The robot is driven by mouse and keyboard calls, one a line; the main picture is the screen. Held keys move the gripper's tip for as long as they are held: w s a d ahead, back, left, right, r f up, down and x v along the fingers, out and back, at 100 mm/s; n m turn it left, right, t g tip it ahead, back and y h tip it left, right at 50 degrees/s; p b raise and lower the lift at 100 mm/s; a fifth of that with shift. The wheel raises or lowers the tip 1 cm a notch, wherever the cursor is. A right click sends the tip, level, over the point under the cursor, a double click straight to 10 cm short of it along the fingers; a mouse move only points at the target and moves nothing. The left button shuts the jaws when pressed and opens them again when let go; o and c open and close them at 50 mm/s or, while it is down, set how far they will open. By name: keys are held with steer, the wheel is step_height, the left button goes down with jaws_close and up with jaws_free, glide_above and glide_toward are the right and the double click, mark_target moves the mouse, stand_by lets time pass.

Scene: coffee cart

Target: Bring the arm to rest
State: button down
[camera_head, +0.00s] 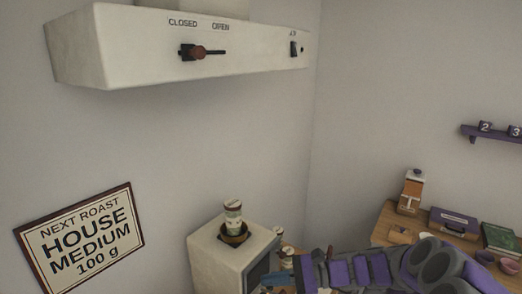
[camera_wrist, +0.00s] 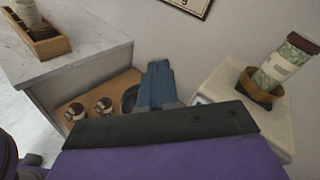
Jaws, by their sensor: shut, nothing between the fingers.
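My gripper (camera_wrist: 157,88) shows in the wrist view with its blue-grey fingers together and nothing between them. In the head view my arm reaches in from the lower right, and the bluish gripper (camera_head: 277,280) is low in the picture, beside the front of a white machine (camera_head: 208,262). A labelled canister (camera_head: 233,218) stands tilted in a brown bowl-shaped holder (camera_head: 233,239) on top of that machine. In the wrist view the canister (camera_wrist: 286,62) and its holder (camera_wrist: 259,88) are to the right of the fingers, apart from them.
A wooden table (camera_head: 392,216) at right holds an orange-labelled container (camera_head: 411,192), a purple box (camera_head: 453,219) and a green book (camera_head: 499,238). In the wrist view, a counter (camera_wrist: 75,50) with a wooden tray (camera_wrist: 58,42) is at left. Jars (camera_wrist: 75,111) stand lower down.

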steer(key=s+a+r+n+g+h, duration=0.15)
steer(key=s+n+h, duration=0.35)
steer(key=s, duration=0.6)
steer(key=s+r+n+g+h, duration=0.1)
steer(key=s+n+g+h, duration=0.3)
steer(key=s, duration=0.7)
steer(key=s+d+f+n+t+h, duration=0.2)
steer(key=s+d+h, duration=0.5)
steer(key=s+d, duration=0.5)
steer(key=shift+d+f+n+t, duration=0.15)
steer(key=shift+d+n+t, duration=0.4)
steer(key=shift+n+t, duration=0.45)
